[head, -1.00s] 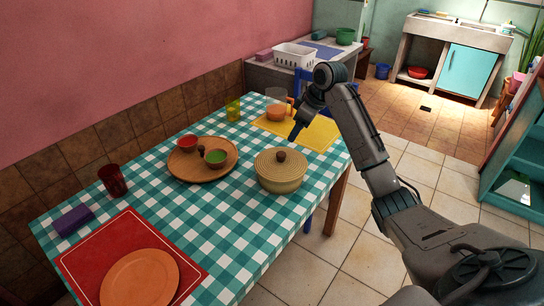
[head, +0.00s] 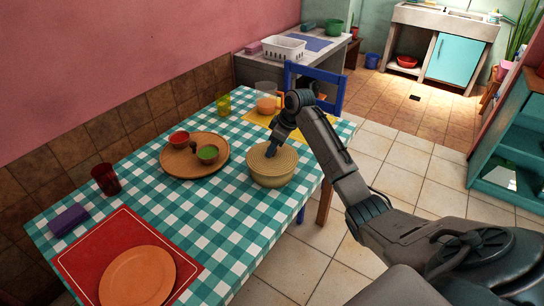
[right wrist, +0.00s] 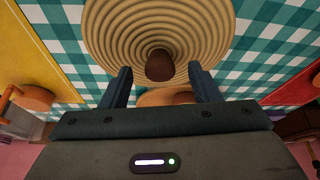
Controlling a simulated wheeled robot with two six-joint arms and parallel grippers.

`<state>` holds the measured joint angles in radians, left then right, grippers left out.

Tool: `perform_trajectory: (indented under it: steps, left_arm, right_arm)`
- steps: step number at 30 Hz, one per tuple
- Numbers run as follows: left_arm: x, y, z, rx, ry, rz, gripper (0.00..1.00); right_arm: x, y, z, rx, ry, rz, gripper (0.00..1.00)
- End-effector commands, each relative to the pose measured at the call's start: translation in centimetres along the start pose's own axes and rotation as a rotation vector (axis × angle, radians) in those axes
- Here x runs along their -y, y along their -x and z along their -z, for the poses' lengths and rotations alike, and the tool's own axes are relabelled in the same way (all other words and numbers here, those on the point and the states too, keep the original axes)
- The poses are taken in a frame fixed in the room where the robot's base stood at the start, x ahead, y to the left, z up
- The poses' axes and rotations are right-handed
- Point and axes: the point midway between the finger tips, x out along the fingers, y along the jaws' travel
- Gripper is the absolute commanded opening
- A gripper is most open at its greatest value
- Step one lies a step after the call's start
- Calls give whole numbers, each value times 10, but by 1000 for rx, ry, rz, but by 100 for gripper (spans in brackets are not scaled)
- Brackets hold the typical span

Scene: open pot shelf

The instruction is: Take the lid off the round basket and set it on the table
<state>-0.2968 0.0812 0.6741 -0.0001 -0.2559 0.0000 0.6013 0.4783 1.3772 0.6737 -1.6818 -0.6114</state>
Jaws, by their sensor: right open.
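The round basket (head: 270,178) is woven and tan and stands on the checked table (head: 222,245) near its right edge. Its ridged lid (head: 258,160) is on top; in the right wrist view the lid (right wrist: 115,35) fills the upper middle, with a dark brown knob (right wrist: 160,66) at its centre. My right gripper (head: 271,151) is above the lid, pointing down at the knob. In the right wrist view its two fingers (right wrist: 160,85) are open, with the knob between and slightly beyond them, not touched. My left gripper is not in view.
A yellow mat (head: 255,118) with a pitcher lies behind. Checked cloth in front of the basket is bare. A blue chair (head: 338,90) stands behind the table.

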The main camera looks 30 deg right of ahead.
Motion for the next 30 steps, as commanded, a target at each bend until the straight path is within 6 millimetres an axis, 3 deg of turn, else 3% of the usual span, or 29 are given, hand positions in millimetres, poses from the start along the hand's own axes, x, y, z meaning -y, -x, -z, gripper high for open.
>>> perform_trajectory:
  steps: [4, 5, 13, 23, 30]
  left_arm:
    - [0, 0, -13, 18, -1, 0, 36]
    - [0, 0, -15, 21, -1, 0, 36]
    - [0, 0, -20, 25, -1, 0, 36]
    - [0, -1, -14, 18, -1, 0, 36]
    - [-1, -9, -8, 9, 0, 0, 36]
  right_arm:
    - [0, 0, 0, 0, 0, 0, 56]
    - [0, 0, 0, 0, 0, 0, 52]
    - [0, 0, 0, 0, 0, 0, 0]
    - [0, 2, 1, 0, 0, -1, 0]
    - [-1, 24, 10, -3, 1, -3, 0]
